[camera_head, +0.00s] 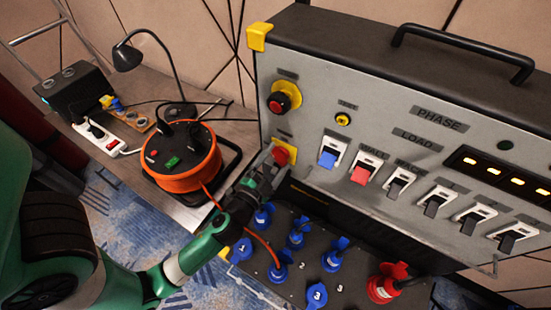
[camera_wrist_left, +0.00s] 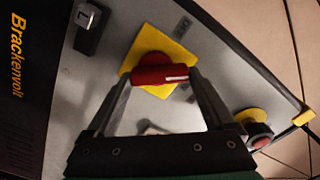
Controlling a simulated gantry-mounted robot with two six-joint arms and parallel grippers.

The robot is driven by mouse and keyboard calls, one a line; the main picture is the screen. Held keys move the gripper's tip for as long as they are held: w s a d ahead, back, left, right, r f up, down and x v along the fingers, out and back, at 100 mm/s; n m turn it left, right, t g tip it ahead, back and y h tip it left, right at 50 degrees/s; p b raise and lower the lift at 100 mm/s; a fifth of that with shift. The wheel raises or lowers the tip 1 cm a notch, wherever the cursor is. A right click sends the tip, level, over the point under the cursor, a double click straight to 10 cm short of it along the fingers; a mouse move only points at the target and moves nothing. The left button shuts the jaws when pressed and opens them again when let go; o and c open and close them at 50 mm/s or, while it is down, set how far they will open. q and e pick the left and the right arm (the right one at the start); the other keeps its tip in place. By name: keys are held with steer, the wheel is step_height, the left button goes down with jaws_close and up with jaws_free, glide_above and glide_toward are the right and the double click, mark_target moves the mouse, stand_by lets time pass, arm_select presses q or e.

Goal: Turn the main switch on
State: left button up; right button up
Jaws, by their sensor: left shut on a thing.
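The main switch is a red rotary knob (camera_wrist_left: 160,76) with a white mark on its handle, on a yellow square plate (camera_wrist_left: 166,46). In the head view the red knob (camera_head: 281,155) is on the lower left of the grey panel (camera_head: 300,140), partly hidden by my gripper. My left gripper (camera_head: 272,162) reaches it from the lower left. In the left wrist view the gripper's fingers (camera_wrist_left: 160,82) are at the two ends of the knob's handle, shut on it. The handle lies across the gap between the fingers. My right gripper is not in view.
A red button (camera_head: 279,103) on a yellow base is above the main switch. An orange cable reel (camera_head: 181,180) is on the left bench.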

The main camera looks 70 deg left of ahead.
arm_select(q)
steer(key=m, duration=0.4)
steer(key=shift+w+d+r+p, duration=0.1)
steer(key=shift+p, duration=0.3)
steer(key=shift+m+p, duration=0.3)
steer(key=shift+m, duration=1.5)
steer(key=o, duration=1.1)
steer(key=shift+d, duration=0.1)
steer(key=b+v, duration=0.2)
steer(key=v, duration=0.9)
steer(key=shift+s+d+b, duration=0.2)
steer(key=shift+s+b, duration=0.05)
steer(key=shift+b, duration=0.1)
